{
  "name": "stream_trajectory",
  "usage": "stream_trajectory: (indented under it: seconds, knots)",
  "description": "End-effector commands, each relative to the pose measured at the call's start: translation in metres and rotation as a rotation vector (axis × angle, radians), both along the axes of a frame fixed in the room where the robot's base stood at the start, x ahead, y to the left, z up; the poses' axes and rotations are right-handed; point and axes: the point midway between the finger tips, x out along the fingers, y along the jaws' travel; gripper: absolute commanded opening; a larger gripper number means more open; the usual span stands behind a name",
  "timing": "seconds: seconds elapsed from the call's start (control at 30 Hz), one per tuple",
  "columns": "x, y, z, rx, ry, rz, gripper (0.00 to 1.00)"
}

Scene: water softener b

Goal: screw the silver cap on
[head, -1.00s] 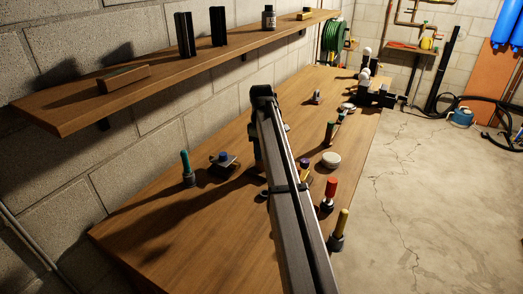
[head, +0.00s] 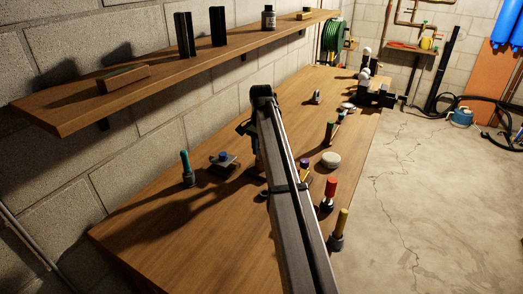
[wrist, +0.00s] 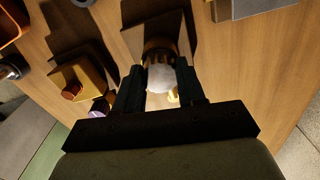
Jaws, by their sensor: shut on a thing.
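My gripper (wrist: 160,88) is shut on a pale, round silver cap (wrist: 160,77) in the wrist view, with one dark finger on each side. A dark brown ribbed piece (wrist: 158,48) lies right beyond the cap along the fingers. I cannot tell whether the cap's thread is engaged with anything. In the head view my own arm covers most of the gripper and the cap, and only a dark part of the wrist shows left of the arm, above the table.
A wooden bench (head: 160,235) carries a teal-topped post (head: 186,166), a block with a blue knob (head: 223,161), a red-topped post (head: 329,190), a yellow-topped post (head: 340,225) and a white round piece (head: 331,159). A shelf (head: 60,110) runs along the wall. The bench's near left is clear.

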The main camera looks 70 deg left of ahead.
Motion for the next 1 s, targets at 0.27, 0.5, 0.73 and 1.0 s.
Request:
stream_trajectory:
  seconds: [0.27,0.5,0.73,1.0]
  knots:
    - [-0.002,0.0,0.0,0.0,0.004,-0.058,0.61]
    - [-0.001,0.001,0.0,0.001,0.002,-0.058,0.69]
    - [-0.001,0.001,0.008,0.002,0.001,-0.058,0.69]
    - [-0.001,0.002,0.053,0.002,0.002,-0.058,0.69]
